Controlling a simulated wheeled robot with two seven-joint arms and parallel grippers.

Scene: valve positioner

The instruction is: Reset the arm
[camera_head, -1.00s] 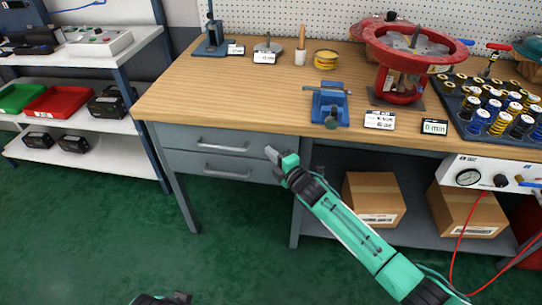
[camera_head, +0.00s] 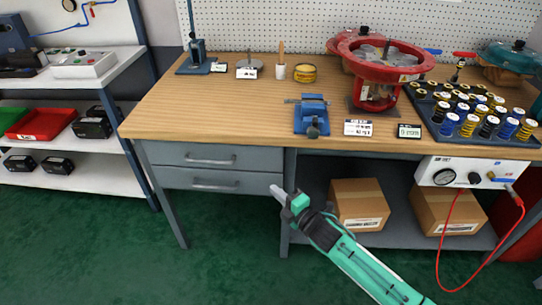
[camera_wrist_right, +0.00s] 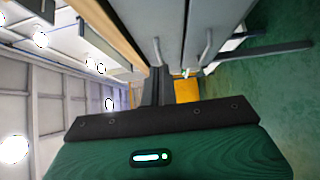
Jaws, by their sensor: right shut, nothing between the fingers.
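My right gripper (camera_head: 281,195) is shut and empty, in front of the bench drawers and below the bench top in the head view. My right arm (camera_head: 350,256) comes up from the lower right, teal and black. In the right wrist view the dark shut fingers (camera_wrist_right: 155,88) point toward the grey drawers (camera_wrist_right: 190,35). My left gripper is not in view. A red valve actuator (camera_head: 380,80) stands open on the bench at the back right, and a blue vise (camera_head: 311,117) sits to its left near the front edge.
The wooden bench top (camera_head: 190,110) has a clear left part. A tray of springs (camera_head: 475,108) lies at the right. Cardboard boxes (camera_head: 358,203) stand on the shelf beneath. A red hose (camera_head: 441,262) hangs from the white panel (camera_head: 470,174). White shelving (camera_head: 85,163) stands at left.

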